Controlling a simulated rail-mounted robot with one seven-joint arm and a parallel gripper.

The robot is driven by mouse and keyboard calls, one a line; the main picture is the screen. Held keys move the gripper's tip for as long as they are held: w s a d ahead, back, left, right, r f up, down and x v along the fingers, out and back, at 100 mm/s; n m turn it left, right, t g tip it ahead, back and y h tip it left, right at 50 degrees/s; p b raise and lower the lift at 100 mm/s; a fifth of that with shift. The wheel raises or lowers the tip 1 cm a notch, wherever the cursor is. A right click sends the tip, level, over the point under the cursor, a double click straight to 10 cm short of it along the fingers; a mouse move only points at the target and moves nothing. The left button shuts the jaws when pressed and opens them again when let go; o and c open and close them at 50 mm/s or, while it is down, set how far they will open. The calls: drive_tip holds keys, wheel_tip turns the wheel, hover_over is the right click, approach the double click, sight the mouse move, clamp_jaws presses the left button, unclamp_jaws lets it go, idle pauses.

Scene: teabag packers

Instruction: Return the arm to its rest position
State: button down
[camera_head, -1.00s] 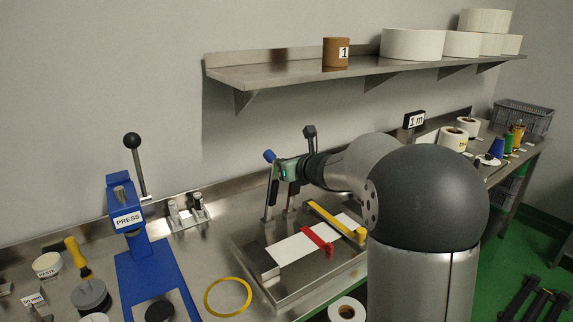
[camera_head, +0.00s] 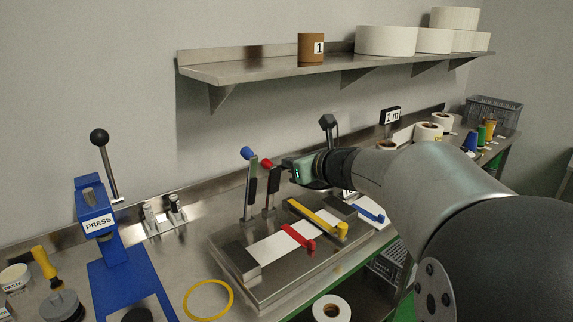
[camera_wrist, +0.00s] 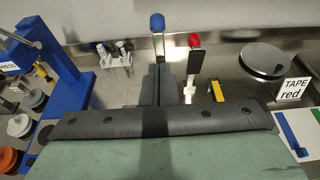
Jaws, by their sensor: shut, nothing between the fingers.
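My gripper (camera_head: 286,166) is in the air at the middle of the head view, just right of two upright levers. One lever has a blue knob (camera_head: 247,152), the other a red knob (camera_head: 267,162). In the wrist view the gripper's fingers (camera_wrist: 167,70) are together and empty, pointing toward the levers. The blue-knobbed lever (camera_wrist: 157,22) shows beyond the fingertips and the red-knobbed lever (camera_wrist: 194,40) to their right. I cannot tell whether the fingers touch a lever. My arm stretches from the lower right of the head view.
Below the gripper is a steel fixture (camera_head: 225,262) with white strip, red arm (camera_head: 298,237) and yellow arm (camera_head: 318,217). A blue press (camera_head: 98,215) stands left, beside a yellow ring (camera_head: 208,299). A wall shelf (camera_head: 250,68) hangs above. Rolls (camera_head: 428,132) stand farther right.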

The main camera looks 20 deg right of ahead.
idle(0.3)
drive_tip(key=s+a+f+n+g+y, duration=0.1)
drive_tip(key=s+a+f+n+g, duration=0.6)
drive_tip(key=s+a+f+n, duration=0.55)
drive_tip(key=s+d+f+n+g+h, duration=0.2)
drive_tip(key=s+f+n+g, duration=0.1)
drive_tip(key=s+n, duration=0.6)
drive_tip(key=s+d+f+n+g+h, duration=0.3)
drive_tip(key=s+f+n, duration=0.3)
drive_tip(key=n, duration=0.5)
drive_tip(key=s, duration=0.2)
drive_tip(key=shift+s+h, duration=0.3)
drive_tip(key=shift+s, duration=0.05)
